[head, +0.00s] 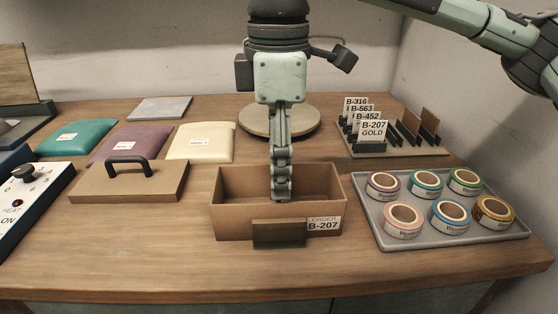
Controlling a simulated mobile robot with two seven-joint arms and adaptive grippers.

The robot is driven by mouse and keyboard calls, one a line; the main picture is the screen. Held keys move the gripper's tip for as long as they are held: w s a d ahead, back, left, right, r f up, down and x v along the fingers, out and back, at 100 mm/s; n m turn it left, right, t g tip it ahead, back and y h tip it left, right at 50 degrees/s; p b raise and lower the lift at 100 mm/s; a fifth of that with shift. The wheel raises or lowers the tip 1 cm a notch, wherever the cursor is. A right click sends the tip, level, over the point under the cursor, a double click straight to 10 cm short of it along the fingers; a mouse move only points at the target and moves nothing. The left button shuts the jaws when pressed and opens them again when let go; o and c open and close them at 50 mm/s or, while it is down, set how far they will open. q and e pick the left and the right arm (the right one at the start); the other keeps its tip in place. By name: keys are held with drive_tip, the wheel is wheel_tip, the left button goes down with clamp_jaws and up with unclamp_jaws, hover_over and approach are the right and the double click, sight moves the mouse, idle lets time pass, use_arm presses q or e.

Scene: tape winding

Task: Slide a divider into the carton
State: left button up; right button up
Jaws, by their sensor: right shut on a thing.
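An open brown carton (229,222) stands at the middle of the table, with an order label (323,224) reading B-207 on its front. My right gripper (281,194) points straight down with its fingertips inside the carton opening, close together. My left gripper is out of view.
A grey tray (384,238) with several tape rolls (449,215) is to the right. A lid with a handle (128,188) and coloured packets (200,141) lie left. A round wooden disc (300,124) is behind.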

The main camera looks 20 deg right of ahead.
drive_tip(key=o, duration=0.8)
drive_tip(key=shift+o, duration=0.2)
wheel_tip(320, 180, up, 12)
drive_tip(key=shift+f, duration=0.1)
wheel_tip(320, 180, down, 12)
drive_tip(key=shift+r, duration=0.65)
drive_tip(key=shift+f, duration=0.1)
idle(0.3)
